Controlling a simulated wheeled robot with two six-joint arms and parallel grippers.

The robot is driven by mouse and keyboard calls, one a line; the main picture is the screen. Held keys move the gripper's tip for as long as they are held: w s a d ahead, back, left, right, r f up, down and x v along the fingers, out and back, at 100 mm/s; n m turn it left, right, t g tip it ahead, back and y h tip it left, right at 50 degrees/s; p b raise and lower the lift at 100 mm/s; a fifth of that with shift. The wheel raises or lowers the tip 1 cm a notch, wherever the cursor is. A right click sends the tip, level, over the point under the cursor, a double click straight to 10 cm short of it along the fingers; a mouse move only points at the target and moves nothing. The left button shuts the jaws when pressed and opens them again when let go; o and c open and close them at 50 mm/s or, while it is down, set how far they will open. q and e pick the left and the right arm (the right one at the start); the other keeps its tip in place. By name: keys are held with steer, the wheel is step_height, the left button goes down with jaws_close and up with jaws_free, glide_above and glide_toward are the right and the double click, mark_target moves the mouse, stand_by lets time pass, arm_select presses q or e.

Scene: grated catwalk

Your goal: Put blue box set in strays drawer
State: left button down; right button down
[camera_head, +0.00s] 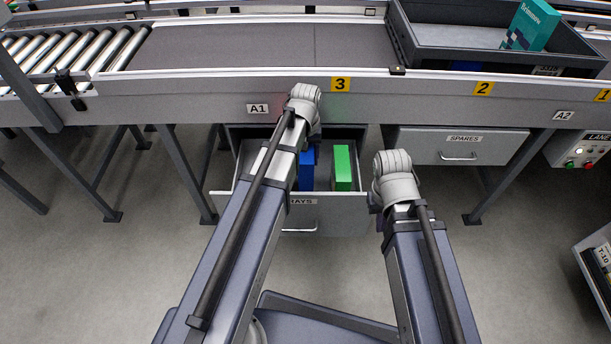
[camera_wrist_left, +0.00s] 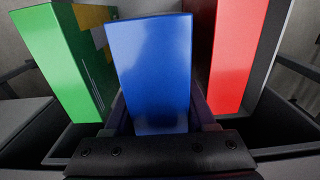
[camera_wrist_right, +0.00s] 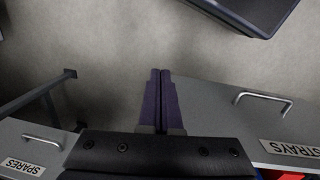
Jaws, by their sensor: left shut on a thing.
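The strays drawer (camera_head: 345,219) is pulled out below the conveyor. The blue box (camera_head: 306,172) stands upright inside its outline, partly hidden by my left arm. In the left wrist view my left gripper (camera_wrist_left: 160,128) is shut on the blue box (camera_wrist_left: 150,65), one finger on each side. A green box (camera_head: 342,168) stands to its right in the head view, and a red box (camera_wrist_left: 234,55) shows on its other side in the left wrist view. I cannot tell whether the blue box touches the drawer floor. My right gripper (camera_wrist_right: 160,100) is shut and empty, right of the drawer.
A closed spares drawer (camera_head: 458,146) is to the right. Above runs the conveyor (camera_head: 250,46) with a dark tray (camera_head: 455,55) holding a teal box (camera_head: 530,25). Metal legs (camera_head: 185,175) stand left of the drawer. The floor in front is partly clear.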

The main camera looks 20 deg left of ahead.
arm_select(q)
steer(key=shift+f+b, duration=2.05)
steer(key=shift+f, duration=0.5)
steer(key=shift+r, duration=0.15)
steer(key=c, duration=0.7)
jaws_free()
steer(key=shift+f, duration=0.2)
steer(key=o, duration=0.5)
steer(key=shift+r, duration=0.15)
step_height(320, 180, up, 12)
steer(key=p, duration=1.2)
